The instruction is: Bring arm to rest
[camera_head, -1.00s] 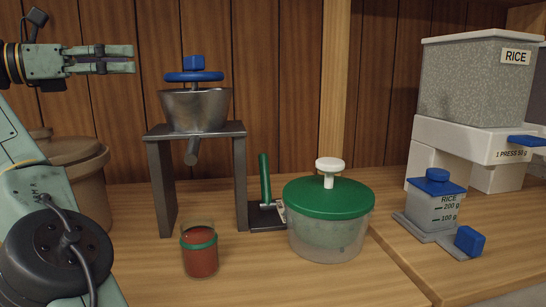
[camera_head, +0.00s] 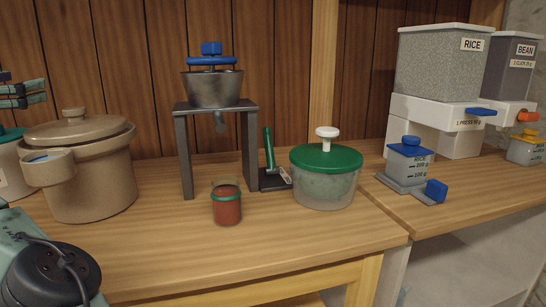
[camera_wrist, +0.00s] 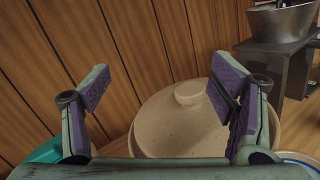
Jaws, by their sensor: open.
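My gripper (camera_head: 22,96) is at the left edge of the head view, raised above the counter and partly cut off by the frame. In the wrist view my gripper (camera_wrist: 165,88) is open, its two purple-padded fingers wide apart with nothing between them. Beyond the fingers is the lidded beige crock (camera_wrist: 165,125), apart from them. The crock (camera_head: 95,175) stands at the left of the counter in the head view.
A metal hopper on a stand (camera_head: 213,90), a jar of red contents (camera_head: 227,208) and a green-lidded tub (camera_head: 325,180) stand on the counter (camera_head: 180,255). Rice (camera_head: 440,65) and bean (camera_head: 512,65) dispensers are at right. The front counter is clear.

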